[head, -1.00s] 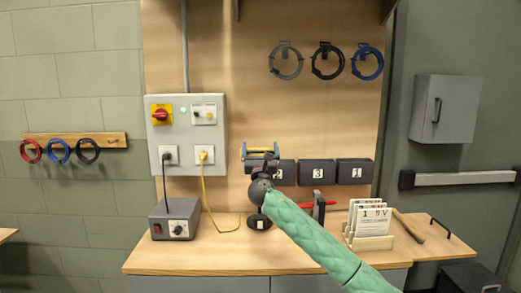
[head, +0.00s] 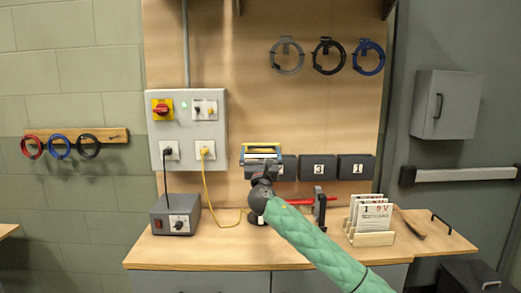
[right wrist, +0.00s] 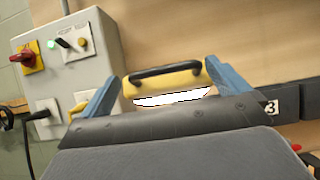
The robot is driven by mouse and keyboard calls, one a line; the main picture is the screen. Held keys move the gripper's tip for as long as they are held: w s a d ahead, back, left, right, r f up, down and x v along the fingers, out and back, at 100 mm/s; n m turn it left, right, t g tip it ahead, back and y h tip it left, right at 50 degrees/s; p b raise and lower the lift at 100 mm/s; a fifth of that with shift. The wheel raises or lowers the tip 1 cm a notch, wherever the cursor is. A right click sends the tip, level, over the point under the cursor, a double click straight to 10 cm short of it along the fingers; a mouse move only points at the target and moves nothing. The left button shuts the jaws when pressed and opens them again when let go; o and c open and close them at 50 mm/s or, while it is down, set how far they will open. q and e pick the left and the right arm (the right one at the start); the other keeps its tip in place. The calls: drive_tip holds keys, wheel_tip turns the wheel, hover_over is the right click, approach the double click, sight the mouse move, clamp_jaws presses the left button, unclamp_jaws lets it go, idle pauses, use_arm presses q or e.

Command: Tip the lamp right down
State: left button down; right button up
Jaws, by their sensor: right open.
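The lamp is yellow with a black handle and a bright white face. In the right wrist view the lamp (right wrist: 192,80) is straight ahead, with its handle across the top and the white face below. In the head view the lamp (head: 262,147) is above the bench, partly hidden by my right gripper. My right gripper (head: 262,160) is open, its blue fingers one on each side of the lamp. It also shows in the right wrist view (right wrist: 163,71); I cannot tell whether the fingers touch the lamp. My left gripper is not in view.
A grey switch box (head: 188,128) is on the wall left of the lamp, with a yellow cable (head: 205,185) hanging down. A power unit (head: 175,215), a red-handled clamp (head: 319,207) and a card rack (head: 371,222) stand on the bench (head: 215,256). Dark numbered boxes (head: 318,168) are right of the lamp.

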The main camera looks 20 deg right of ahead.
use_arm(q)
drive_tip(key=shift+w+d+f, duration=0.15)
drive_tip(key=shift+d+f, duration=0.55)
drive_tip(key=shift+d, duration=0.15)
use_arm(e)
drive_tip(key=shift+v, duration=1.85)
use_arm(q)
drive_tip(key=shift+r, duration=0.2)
